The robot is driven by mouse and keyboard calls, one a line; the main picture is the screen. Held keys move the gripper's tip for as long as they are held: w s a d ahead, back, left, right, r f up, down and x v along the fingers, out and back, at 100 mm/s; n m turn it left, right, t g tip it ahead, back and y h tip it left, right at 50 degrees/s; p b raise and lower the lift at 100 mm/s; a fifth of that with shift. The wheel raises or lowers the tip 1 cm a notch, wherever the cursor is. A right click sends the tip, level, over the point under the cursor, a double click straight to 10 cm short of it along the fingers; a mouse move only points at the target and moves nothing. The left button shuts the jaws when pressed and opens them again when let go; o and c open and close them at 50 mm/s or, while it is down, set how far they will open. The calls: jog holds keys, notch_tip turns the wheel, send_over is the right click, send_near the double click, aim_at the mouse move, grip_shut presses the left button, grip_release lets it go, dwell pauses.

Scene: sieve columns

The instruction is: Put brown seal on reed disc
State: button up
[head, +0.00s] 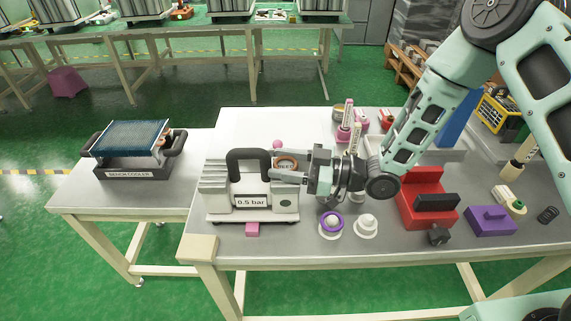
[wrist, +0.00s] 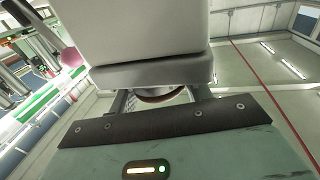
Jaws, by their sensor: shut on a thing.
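My gripper (head: 288,170) reaches in from the right, level, at the right side of the white device marked "0.5 bar" (head: 250,201). It is shut on the brown seal (head: 287,161), a brown ring that shows between the fingertips. In the wrist view a thin curved edge of the brown seal (wrist: 163,97) shows between the fingers, under a large pale block (wrist: 150,72) that hides the rest. Small dark lettering shows by the ring in the head view, partly covered by it and the fingers. I cannot clearly make out the reed disc, nor whether the seal touches anything.
The device has a black handle (head: 247,156). A purple ring on a white base (head: 331,225) and a white knobbed piece (head: 365,226) stand in front of my gripper. A red block (head: 427,200) and a purple block (head: 490,221) stand right. A bench cooler (head: 132,152) is left.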

jog(key=o, duration=0.9)
jog(key=shift+f, duration=0.7)
jog(key=shift+r, duration=0.1)
jog(key=shift+r+p, duration=0.25)
jog(key=shift+p, duration=0.1)
jog(key=b+v, duration=0.2)
jog(key=v, duration=1)
jog(key=s+r+m+g+h, duration=0.1)
jog(key=s+r+m+h, duration=0.1)
jog(key=s+h, duration=0.3)
jog(key=s+r+m+g+h, duration=0.1)
jog(key=s+r+m+h, duration=0.2)
jog(key=s+h, duration=0.3)
jog(key=s+r+m+g+h, duration=0.2)
jog(key=s+r+h, duration=0.2)
jog(key=s, duration=0.6)
jog(key=shift+s+d+r+m+h, duration=0.1)
jog(key=shift+s+r+m+h, duration=0.1)
jog(key=shift+h, duration=0.35)
jog(key=shift+s+r+m+h, duration=0.15)
jog(key=shift+r+m+h, duration=0.05)
jog(key=shift+h, duration=0.35)
